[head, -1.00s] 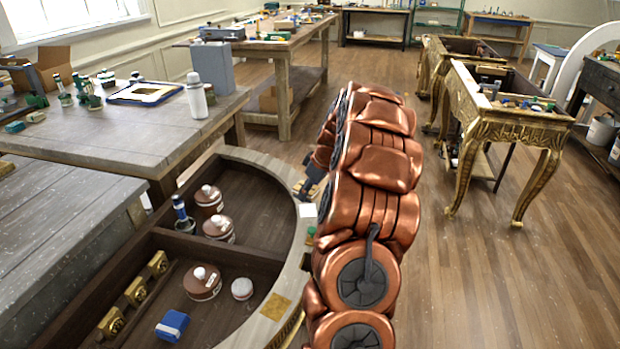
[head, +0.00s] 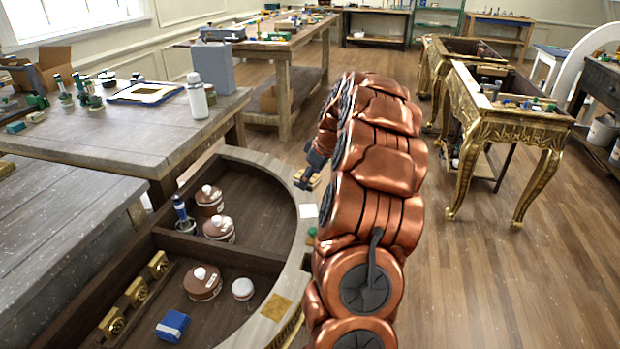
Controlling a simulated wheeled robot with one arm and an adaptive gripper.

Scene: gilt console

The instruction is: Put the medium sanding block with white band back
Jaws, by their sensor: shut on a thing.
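My gripper (head: 306,180) is dark and small in the head view, just beyond the curved rim of the console. It is shut on a small tan piece (head: 315,178), which I take to be the sanding block. It is mostly hidden by the fingers and my arm, and I cannot make out its white band. A blue block with a pale band (head: 172,325) lies in the front compartment of the console (head: 262,262).
Lidded brown jars (head: 203,283), a small white jar (head: 242,289), a blue bottle (head: 183,214) and gilt pieces (head: 137,292) stand in the console's compartments. A white card (head: 308,211) and a gold square (head: 276,307) lie on its rim.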

